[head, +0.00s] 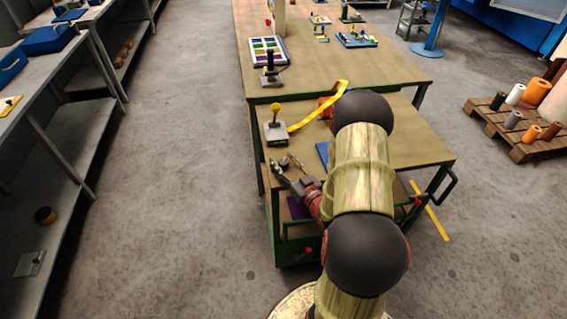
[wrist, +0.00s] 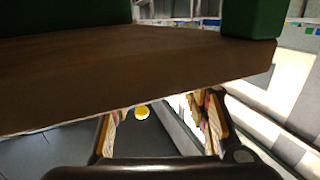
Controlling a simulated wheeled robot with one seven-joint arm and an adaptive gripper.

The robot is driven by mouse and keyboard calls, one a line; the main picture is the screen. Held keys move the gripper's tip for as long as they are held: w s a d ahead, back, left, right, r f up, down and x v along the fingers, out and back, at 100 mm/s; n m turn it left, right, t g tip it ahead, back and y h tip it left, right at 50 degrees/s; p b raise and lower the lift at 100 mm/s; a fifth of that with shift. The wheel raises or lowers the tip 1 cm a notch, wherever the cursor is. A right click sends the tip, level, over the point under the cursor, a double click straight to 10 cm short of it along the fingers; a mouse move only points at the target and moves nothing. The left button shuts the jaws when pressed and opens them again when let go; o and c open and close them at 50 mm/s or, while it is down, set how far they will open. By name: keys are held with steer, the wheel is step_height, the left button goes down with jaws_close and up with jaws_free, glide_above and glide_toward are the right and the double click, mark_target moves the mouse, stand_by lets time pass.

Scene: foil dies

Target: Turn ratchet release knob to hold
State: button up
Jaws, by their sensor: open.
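A yellow round knob (head: 275,107) stands upright on a small grey block on the upper deck of the green cart (head: 400,150), near its left edge. A yellow strap (head: 318,110) runs from beside the block to the right. I cannot read the knob's setting or any marks. My gripper (head: 284,164) is open and empty, nearer the camera than the block and apart from it. In the wrist view its two fingers (wrist: 160,125) are spread, with a small yellow round thing (wrist: 142,113) showing between them in the distance; I cannot tell if it is the knob.
A brown board edge (wrist: 150,75) crosses the wrist view close in front of the fingers. A workbench (head: 330,65) with small trays stands behind the cart. A grey shelf unit (head: 60,110) is at left, and a pallet of rolls (head: 520,125) at right.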

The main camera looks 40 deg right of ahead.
steer(key=shift+c, duration=0.7)
steer(key=c, duration=1)
steer(key=n+y+b, duration=0.1)
steer(key=n+y, duration=0.1)
steer(key=y, duration=0.1)
steer(key=shift+d, duration=0.15)
steer(key=shift+n+y, duration=1.4)
steer(key=shift+y, duration=0.9)
steer(key=o, duration=1.1)
